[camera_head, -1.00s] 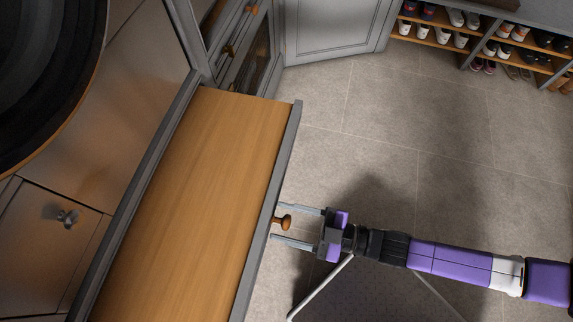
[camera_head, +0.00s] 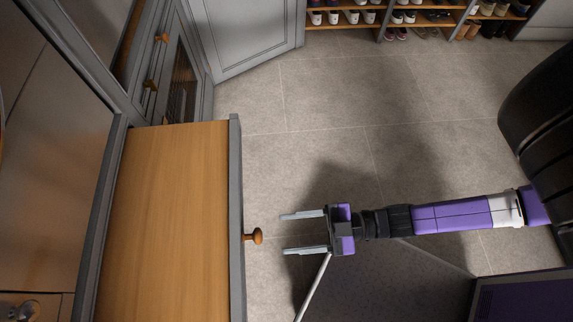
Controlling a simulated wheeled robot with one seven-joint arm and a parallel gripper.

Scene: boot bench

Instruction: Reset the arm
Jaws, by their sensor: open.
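My gripper (camera_head: 301,232) is open and empty, with its two grey fingers pointing left over the floor. The arm behind it is purple, black and white and reaches in from the right. A pulled-out drawer (camera_head: 170,215) with a bare wooden inside is at the left. Its round wooden knob (camera_head: 254,236) sits on the grey front, left of the fingertips and apart from them.
A grey cabinet (camera_head: 250,38) with a panelled front stands at the top. A shoe rack (camera_head: 385,17) with several pairs of shoes is at the top right. Tiled floor (camera_head: 330,105) lies clear between the drawer and the rack.

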